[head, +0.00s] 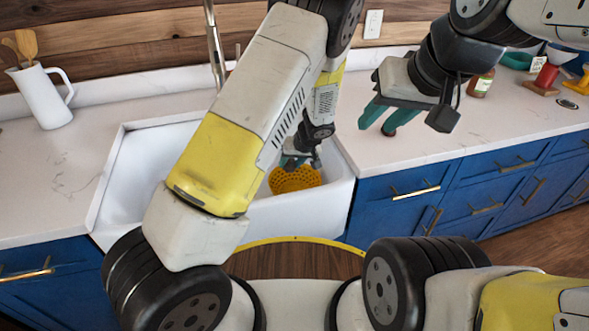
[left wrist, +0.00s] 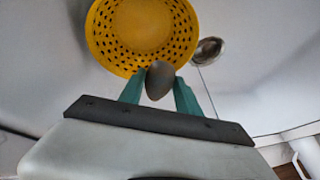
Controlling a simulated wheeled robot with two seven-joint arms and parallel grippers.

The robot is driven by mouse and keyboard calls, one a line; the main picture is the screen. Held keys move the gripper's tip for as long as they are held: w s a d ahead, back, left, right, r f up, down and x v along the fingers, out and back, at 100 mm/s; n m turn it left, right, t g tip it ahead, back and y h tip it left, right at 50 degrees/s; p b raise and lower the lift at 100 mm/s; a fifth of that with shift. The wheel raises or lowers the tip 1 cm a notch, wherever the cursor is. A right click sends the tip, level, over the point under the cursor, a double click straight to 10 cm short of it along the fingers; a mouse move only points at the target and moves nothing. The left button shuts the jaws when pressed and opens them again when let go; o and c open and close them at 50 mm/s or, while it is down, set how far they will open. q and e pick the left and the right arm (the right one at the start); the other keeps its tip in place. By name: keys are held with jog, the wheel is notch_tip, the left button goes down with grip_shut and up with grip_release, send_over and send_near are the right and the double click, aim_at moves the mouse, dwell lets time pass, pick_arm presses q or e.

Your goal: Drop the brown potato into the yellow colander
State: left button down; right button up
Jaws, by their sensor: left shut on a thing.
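The yellow colander (head: 296,179) sits in the white sink, partly hidden by my left arm in the head view. In the left wrist view the colander (left wrist: 143,30) fills the upper middle, its perforated wall and round floor showing. My left gripper (left wrist: 160,88) is shut on the brown potato (left wrist: 160,80), which is held between the teal fingers in front of the colander's near rim. In the head view my left gripper (head: 300,162) is just above the colander, and the potato cannot be made out there. My right gripper (head: 384,122) is open and empty over the counter right of the sink.
The white sink (head: 130,190) has raised walls around the colander. A metal drain (left wrist: 207,50) shows beside it. A white pitcher with wooden utensils (head: 42,97) stands on the left counter. A jar (head: 480,84) and a red-and-wood item (head: 545,78) stand at the right.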

pick_arm(q)
jog(key=shift+f, duration=0.55)
jog(key=c, duration=0.8)
grip_release()
jog(key=shift+o, duration=0.2)
jog(key=shift+r, duration=0.1)
jog(key=v, duration=0.7)
jog(key=shift+s+r, duration=0.15)
jog(key=shift+r, duration=0.15)
